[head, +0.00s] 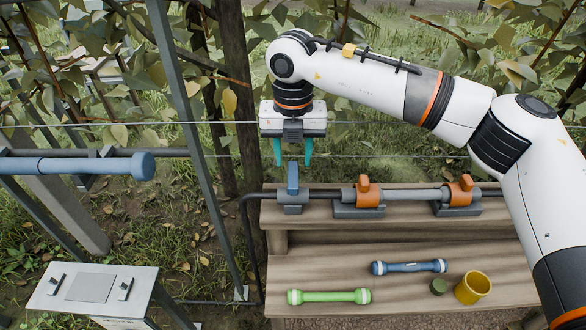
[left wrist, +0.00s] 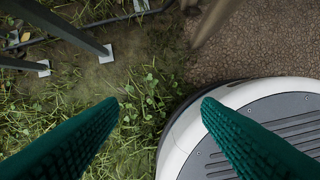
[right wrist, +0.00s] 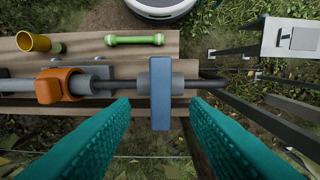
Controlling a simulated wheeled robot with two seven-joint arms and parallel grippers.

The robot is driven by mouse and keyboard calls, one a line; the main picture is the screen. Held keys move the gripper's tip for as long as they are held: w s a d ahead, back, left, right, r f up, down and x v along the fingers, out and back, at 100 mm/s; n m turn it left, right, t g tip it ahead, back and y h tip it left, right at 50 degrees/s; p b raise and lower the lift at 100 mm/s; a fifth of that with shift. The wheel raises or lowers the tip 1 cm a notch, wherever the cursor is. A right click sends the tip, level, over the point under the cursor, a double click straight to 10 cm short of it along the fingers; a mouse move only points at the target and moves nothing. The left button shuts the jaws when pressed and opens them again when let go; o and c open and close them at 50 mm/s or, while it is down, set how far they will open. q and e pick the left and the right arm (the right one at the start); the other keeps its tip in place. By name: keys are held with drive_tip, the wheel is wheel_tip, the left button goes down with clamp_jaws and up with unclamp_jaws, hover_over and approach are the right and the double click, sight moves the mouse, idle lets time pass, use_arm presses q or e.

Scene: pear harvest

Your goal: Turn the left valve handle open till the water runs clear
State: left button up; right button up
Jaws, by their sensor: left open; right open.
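The left valve has a blue lever handle (head: 292,178) that stands upright on a grey body (head: 292,201) on the dark pipe, at the left end of the wooden bench. In the right wrist view the blue handle (right wrist: 160,92) lies between and just beyond my two teal fingertips. My right gripper (head: 293,163) is open and points down, a little above and behind the handle; no contact shows. My left gripper (left wrist: 163,103) is open and empty over grass and my round base; it is outside the head view. No running water can be made out.
Two orange-handled valves (head: 368,191) (head: 460,190) sit further right on the pipe. Thin wires cross behind; metal posts stand left.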

sight(293, 174)
drive_tip(key=shift+f, duration=2.15)
drive_tip(key=shift+c, duration=0.3)
clamp_jaws()
